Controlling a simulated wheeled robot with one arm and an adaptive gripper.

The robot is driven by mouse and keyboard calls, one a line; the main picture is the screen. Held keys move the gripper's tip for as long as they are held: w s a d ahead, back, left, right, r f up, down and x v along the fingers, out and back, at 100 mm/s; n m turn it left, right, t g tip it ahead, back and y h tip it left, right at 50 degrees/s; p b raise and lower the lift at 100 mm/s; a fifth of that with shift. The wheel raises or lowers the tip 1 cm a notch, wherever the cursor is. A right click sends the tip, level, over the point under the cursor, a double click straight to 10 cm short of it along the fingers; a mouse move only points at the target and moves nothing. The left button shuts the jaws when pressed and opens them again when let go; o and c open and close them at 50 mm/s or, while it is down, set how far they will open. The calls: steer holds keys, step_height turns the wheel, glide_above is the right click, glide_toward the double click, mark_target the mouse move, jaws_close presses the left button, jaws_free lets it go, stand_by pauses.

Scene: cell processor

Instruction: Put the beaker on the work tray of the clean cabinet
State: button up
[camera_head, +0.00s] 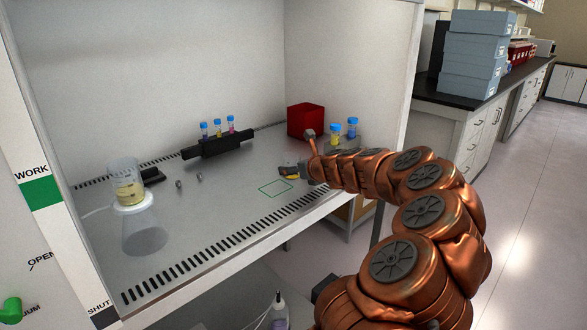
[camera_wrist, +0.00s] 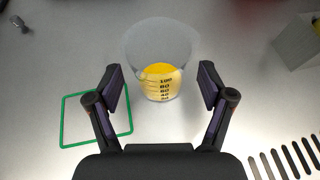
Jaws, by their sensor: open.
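The clear beaker (camera_wrist: 158,85), with dark graduations and yellow liquid in its lower part, is between the fingers of my gripper (camera_wrist: 160,84) in the wrist view. The fingers are open, one on each side, with gaps between them and the beaker. It appears to stand upright on the work tray (camera_head: 215,220) of the clean cabinet. In the head view my gripper (camera_head: 299,153) reaches over the tray from the right, and a little yellow beside it seems to be the liquid. A green square outline (camera_head: 276,187) is on the tray close to my gripper.
A flask (camera_head: 145,238) with a clear cup on top stands at the tray's left. A black rack (camera_head: 219,146) with capped tubes, a red box (camera_head: 305,120) and blue-capped vials (camera_head: 351,128) are farther back. Vent slots (camera_head: 235,245) line the front edge.

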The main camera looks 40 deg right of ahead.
steer(key=v, duration=0.8)
steer(key=shift+s+r, duration=0.15)
steer(key=shift+s, duration=0.2)
steer(key=shift+v, duration=0.9)
steer(key=shift+w+a, duration=0.1)
steer(key=shift+a, duration=0.05)
